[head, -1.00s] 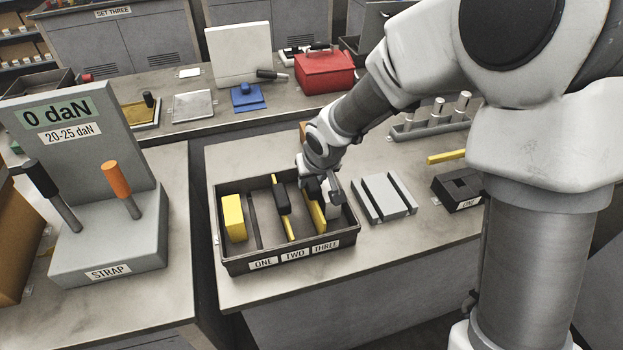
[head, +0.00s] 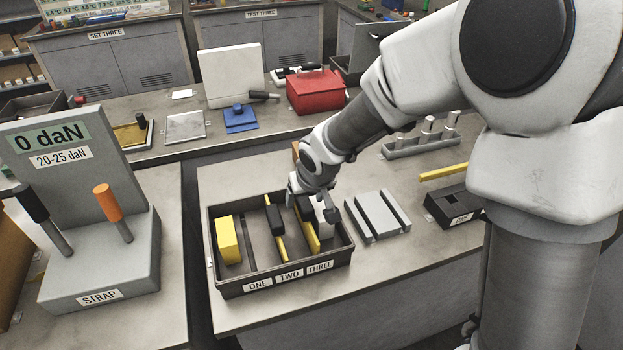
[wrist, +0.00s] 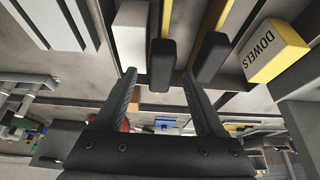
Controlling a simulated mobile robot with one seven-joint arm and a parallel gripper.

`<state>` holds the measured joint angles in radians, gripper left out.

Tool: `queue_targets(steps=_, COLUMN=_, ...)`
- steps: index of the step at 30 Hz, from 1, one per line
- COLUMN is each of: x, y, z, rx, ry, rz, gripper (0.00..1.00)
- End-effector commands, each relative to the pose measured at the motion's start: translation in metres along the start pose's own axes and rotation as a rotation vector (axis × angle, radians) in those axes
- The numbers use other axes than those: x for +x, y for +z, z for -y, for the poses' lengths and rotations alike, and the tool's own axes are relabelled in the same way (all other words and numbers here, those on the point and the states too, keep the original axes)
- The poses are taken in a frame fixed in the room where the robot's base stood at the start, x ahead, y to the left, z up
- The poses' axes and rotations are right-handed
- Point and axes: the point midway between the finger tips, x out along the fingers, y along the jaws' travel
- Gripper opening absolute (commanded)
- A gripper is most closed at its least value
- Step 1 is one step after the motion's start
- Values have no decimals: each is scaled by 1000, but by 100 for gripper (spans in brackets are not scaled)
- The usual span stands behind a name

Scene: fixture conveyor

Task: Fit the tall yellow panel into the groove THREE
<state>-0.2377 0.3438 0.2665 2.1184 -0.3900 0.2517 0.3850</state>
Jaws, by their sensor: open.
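A dark tray (head: 233,286) carries the labels ONE, TWO and THREE on its front. A yellow panel (head: 306,232) stands in the row behind label THREE; whether it sits fully down in its groove is hidden. Its black handle (wrist: 161,66) lies between my fingertips in the wrist view. My gripper (wrist: 160,80) is open, one finger on each side of that handle; I cannot tell if they touch. In the head view my gripper (head: 312,196) is over the tray's right part. Another yellow panel (head: 282,243) with a black handle (head: 275,215) stands in row TWO.
A yellow block marked DOWELS (wrist: 278,50) stands at the tray's left. A white block (wrist: 130,36) is close beside the handle at my fingers. A grey grooved block (head: 376,215) and a black box (head: 456,205) stand to the right. The bench front right of the tray is clear.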

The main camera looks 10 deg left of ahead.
Motion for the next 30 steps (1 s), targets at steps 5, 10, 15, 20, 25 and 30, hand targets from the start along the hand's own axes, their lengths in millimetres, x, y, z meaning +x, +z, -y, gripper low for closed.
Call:
queue_targets(steps=5, x=-40, y=-2, z=-1, rx=2, ry=2, rz=-4, gripper=72)
queue_targets(steps=10, x=-78, y=-2, z=-1, rx=1, ry=2, rz=-4, gripper=72)
queue_targets(steps=15, x=-114, y=-2, z=0, rx=0, ry=3, rz=-4, gripper=72)
queue_targets(steps=20, x=-139, y=-1, z=0, rx=-2, ry=2, rz=-3, gripper=72)
queue_targets(steps=25, x=-154, y=0, z=0, rx=-1, ry=1, rz=-1, gripper=72)
queue_targets(steps=30, x=-164, y=2, z=-5, rx=21, ry=11, rz=-7, gripper=72)
